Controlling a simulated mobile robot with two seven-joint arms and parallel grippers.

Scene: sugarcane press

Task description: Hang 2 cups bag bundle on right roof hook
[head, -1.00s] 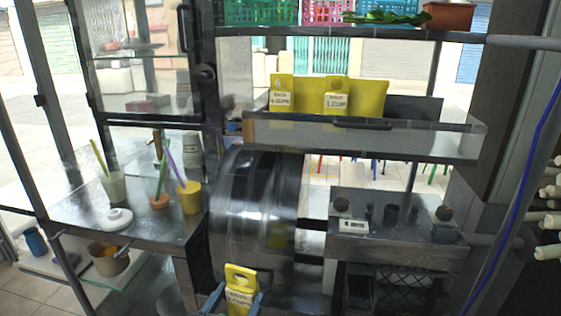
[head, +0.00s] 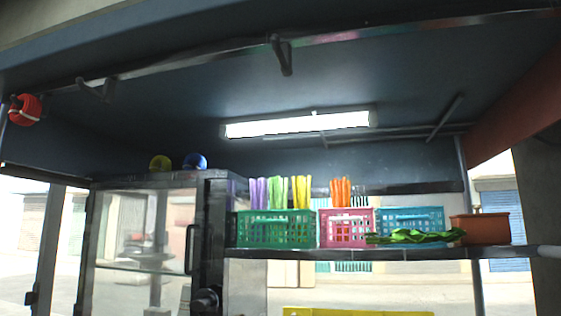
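The right roof hook (head: 283,56) is a dark hook hanging from the roof's front rail, near the top middle of the head view. Nothing hangs on it. A second, left roof hook (head: 96,88) hangs further left on the same rail and is also empty. The 2 cups bag bundle is not in view. Neither of my grippers is in view, so I cannot see what they hold.
A lit tube lamp (head: 298,124) is on the ceiling. A shelf carries a green basket (head: 275,230), a pink basket (head: 347,228), a blue basket and a brown planter (head: 480,228). A glass cabinet (head: 150,235) stands left. The space below the hooks looks clear.

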